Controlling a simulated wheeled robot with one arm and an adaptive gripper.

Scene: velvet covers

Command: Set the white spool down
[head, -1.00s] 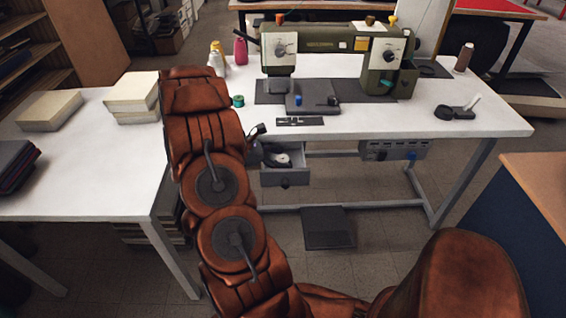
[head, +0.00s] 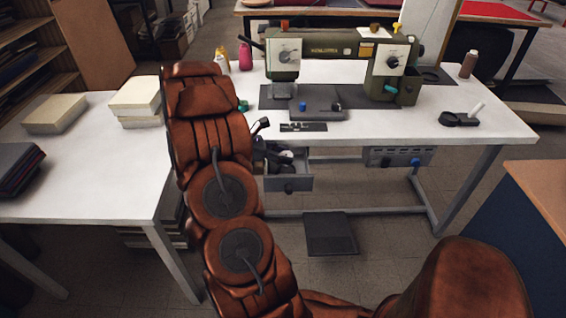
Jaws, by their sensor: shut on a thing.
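My arm rises through the middle of the head view and hides much of my gripper (head: 274,157). The dark gripper shows only in part, just right of the arm, at the open drawer (head: 289,184) under the sewing table. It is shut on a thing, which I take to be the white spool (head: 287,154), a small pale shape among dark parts. The spool's outline is too small and covered to make out clearly. I cannot tell whether it touches the drawer floor.
A green sewing machine (head: 335,48) stands on the white table (head: 400,138). A pink spool (head: 244,56), a small green spool (head: 242,105) and a brown spool (head: 468,65) stand there too. Pale stacks (head: 134,100) sit on the left table.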

